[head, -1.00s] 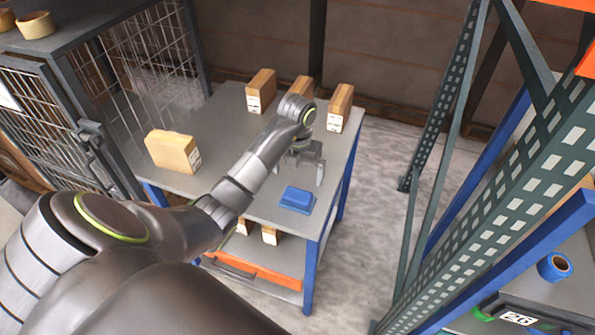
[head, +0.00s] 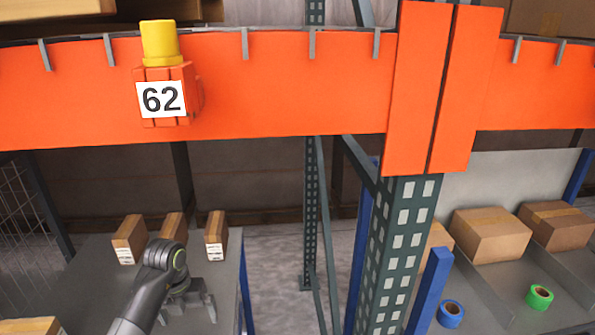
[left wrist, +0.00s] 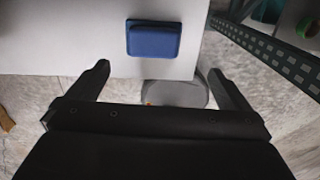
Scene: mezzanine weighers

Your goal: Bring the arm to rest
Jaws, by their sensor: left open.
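My left gripper (head: 190,306) hangs over the grey table (head: 85,275) at the lower left of the head view. In the left wrist view its two fingers (left wrist: 160,75) are spread wide with nothing between them. A blue block-like object (left wrist: 153,40) lies on the table top, beyond the fingertips and apart from them. It is out of the head view now. My right gripper is in neither view.
Cartons (head: 128,240) stand along the table's back. A wide orange beam (head: 290,85) with a "62" sign (head: 161,98) crosses above. A perforated rack post (head: 405,240) stands right of the table. Blue (head: 450,313) and green (head: 539,297) tape rolls sit at right.

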